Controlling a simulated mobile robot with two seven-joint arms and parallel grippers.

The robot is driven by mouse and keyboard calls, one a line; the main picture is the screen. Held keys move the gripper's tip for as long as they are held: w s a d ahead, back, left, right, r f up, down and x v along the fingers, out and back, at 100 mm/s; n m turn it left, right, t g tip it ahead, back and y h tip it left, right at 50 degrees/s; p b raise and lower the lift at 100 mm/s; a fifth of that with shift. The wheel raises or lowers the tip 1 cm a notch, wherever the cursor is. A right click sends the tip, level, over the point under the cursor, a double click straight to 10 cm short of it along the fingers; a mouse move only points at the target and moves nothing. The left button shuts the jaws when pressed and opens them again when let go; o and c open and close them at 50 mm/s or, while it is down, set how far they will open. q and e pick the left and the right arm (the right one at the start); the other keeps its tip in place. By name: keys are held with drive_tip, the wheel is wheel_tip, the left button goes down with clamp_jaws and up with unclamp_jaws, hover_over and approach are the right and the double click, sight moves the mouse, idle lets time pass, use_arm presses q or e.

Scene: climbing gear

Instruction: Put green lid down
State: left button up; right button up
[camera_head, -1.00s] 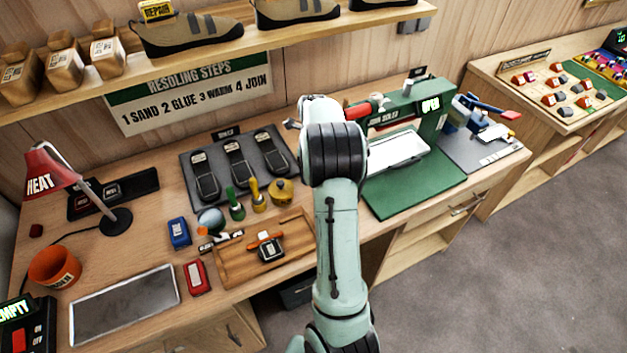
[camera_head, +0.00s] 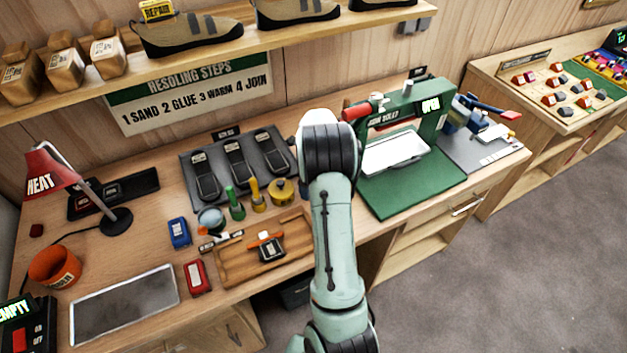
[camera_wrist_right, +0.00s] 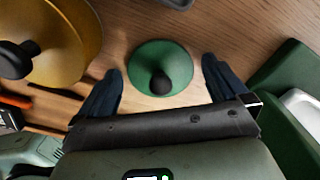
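The green lid (camera_wrist_right: 145,62), a round cone shape with a black knob (camera_wrist_right: 160,83), lies on the wooden bench top in the right wrist view. My right gripper (camera_wrist_right: 160,88) is open, with one dark finger on each side of the lid and a visible gap to both. Nothing is held between the fingers. In the head view my right arm hides this gripper and the green lid. My left gripper is not in view.
A yellow pot (camera_head: 281,191) stands close by; its gold lid (camera_wrist_right: 66,48) shows in the wrist view. A green bottle (camera_head: 236,206) and a yellow bottle (camera_head: 257,199) stand left of it. The green press (camera_head: 412,192) is on the right.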

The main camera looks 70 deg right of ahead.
drive_tip(key=shift+r, duration=0.15)
wheel_tip(320, 180, up, 12)
idle(0.6)
idle(0.5)
